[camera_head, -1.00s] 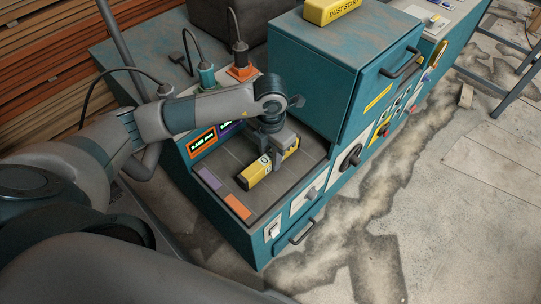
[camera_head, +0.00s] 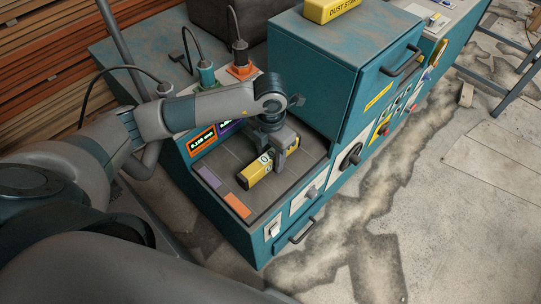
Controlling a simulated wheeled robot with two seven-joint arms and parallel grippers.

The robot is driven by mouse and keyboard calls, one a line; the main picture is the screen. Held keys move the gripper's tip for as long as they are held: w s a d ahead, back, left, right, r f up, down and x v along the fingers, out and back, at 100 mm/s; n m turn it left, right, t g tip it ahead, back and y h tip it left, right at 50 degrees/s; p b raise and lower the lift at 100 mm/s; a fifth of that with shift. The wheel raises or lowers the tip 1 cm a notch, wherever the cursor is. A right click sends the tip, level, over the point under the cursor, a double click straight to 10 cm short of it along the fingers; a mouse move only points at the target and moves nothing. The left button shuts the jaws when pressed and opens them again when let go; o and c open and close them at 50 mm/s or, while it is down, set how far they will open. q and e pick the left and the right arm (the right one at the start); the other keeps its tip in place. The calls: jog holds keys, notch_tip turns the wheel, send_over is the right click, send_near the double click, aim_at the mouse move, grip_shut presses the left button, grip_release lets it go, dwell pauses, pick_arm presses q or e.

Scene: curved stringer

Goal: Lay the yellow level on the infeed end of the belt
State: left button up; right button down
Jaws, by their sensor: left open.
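The yellow level (camera_head: 256,171) lies on the dark belt (camera_head: 226,160) at the near, open end of the teal machine. The jaws are open; I cannot tell whether a finger touches the level. My right gripper is not in view.
The teal housing (camera_head: 335,75) stands just right of my left gripper, with a yellow block (camera_head: 331,10) on top. Purple (camera_head: 209,178) and orange (camera_head: 237,206) patches mark the belt's near left edge. Corded tools (camera_head: 241,68) stand behind. Knobs and handles line the front.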

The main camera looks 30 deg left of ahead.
aim_at(271, 154)
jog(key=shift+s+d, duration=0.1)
pick_arm(q)
jog(key=shift+r, duration=0.15)
notch_tip(271, 154, up, 3)
jog(key=shift+r+b, duration=0.1)
jog(key=shift+b, duration=0.2)
notch_tip(271, 154, up, 9)
jog(key=b, duration=0.1)
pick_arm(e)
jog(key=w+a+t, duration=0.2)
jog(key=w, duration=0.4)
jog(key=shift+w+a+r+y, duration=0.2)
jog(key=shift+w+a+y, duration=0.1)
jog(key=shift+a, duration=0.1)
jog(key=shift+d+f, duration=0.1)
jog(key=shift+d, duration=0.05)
